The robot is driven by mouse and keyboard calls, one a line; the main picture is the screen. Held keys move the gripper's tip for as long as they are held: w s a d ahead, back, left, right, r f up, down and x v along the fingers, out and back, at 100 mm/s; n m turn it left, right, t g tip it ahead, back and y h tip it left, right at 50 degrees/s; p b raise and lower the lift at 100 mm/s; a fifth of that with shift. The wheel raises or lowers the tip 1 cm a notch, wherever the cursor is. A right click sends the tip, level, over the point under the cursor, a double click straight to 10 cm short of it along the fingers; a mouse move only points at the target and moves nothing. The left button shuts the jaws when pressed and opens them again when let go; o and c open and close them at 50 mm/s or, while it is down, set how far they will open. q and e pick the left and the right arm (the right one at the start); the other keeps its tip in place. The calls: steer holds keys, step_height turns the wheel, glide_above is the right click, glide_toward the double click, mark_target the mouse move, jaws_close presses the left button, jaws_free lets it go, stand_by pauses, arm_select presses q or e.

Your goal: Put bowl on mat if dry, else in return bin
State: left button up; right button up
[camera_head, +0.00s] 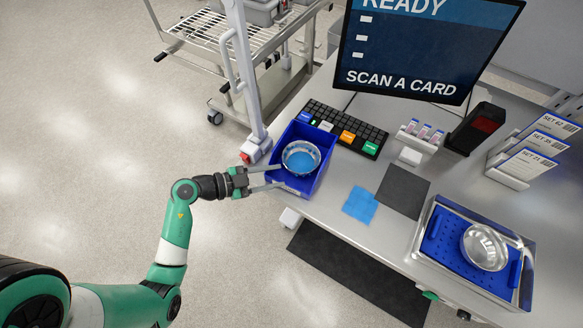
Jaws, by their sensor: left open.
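A shiny metal bowl (301,158) sits in a blue open bin (282,177) at the table's left edge. Its inside looks blue; I cannot tell whether that is liquid or the bin's colour reflected. A second metal bowl (485,247), tilted, rests on a blue perforated insert in a metal tray (431,220) at the right. A dark grey square mat (403,192) lies flat mid-table. My left gripper (280,178) is open at the blue bin's near left side, its fingers pointing toward the first bowl, with no bowl between them. My right gripper is not in view.
A blue cloth (360,205) lies beside the mat. A black keyboard (345,128), a vial rack (420,135), a black card reader (474,128), card holders (528,160) and a monitor (425,45) stand behind. A light post (246,80) rises beside the bin.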

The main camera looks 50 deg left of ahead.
arm_select(q)
steer(key=shift+v, duration=0.9)
